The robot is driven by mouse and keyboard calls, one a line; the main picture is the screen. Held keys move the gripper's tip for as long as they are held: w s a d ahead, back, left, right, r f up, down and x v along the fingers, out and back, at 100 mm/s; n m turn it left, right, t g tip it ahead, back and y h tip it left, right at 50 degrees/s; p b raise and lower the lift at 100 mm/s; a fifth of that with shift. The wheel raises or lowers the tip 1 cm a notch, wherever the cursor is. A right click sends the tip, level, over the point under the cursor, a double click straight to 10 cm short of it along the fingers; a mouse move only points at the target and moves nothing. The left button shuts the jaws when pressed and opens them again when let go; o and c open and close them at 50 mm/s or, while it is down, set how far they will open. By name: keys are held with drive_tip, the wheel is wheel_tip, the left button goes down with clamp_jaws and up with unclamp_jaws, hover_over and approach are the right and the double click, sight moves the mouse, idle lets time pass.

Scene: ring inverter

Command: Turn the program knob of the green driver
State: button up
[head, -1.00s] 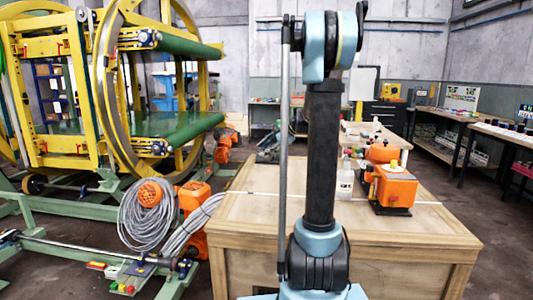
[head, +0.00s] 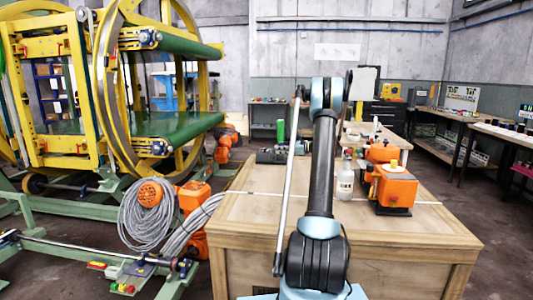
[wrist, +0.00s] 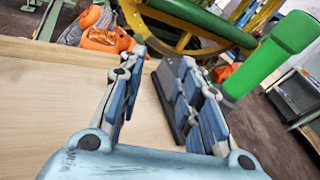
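A green upright body (head: 280,130), perhaps the green driver, shows left of my arm at the far edge of the wooden crate in the head view. In the wrist view a large green cylinder (wrist: 293,35) leans at the upper right, outside my fingers. I cannot make out a program knob. My gripper (wrist: 160,60) is open, with its two jointed blue-grey fingers apart and nothing held. A dark block (wrist: 165,95) shows beyond and between the fingers, partly hidden by the right one.
The wooden crate top (head: 265,200) is largely bare. An orange machine (head: 395,187) and a clear bottle (head: 345,180) stand on its right side. A dark device (head: 270,155) sits at its far left. The yellow ring inverter (head: 110,75) stands left, with coiled cable (head: 145,215) beside the crate.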

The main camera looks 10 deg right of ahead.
sight(264, 150)
drive_tip(key=w+d+f+m, duration=0.1)
drive_tip(key=d, duration=0.1)
drive_tip(key=w+d+f+m+t, duration=0.1)
drive_tip(key=w+f, duration=0.1)
drive_tip(key=w+d+f+m+t+y, duration=0.1)
drive_tip(key=d+f, duration=0.1)
drive_tip(key=shift+w+d+f, duration=0.25)
drive_tip(key=shift+w+d, duration=0.1)
drive_tip(key=x, duration=1.7)
drive_tip(key=shift+w, duration=0.2)
drive_tip(key=c, duration=0.7)
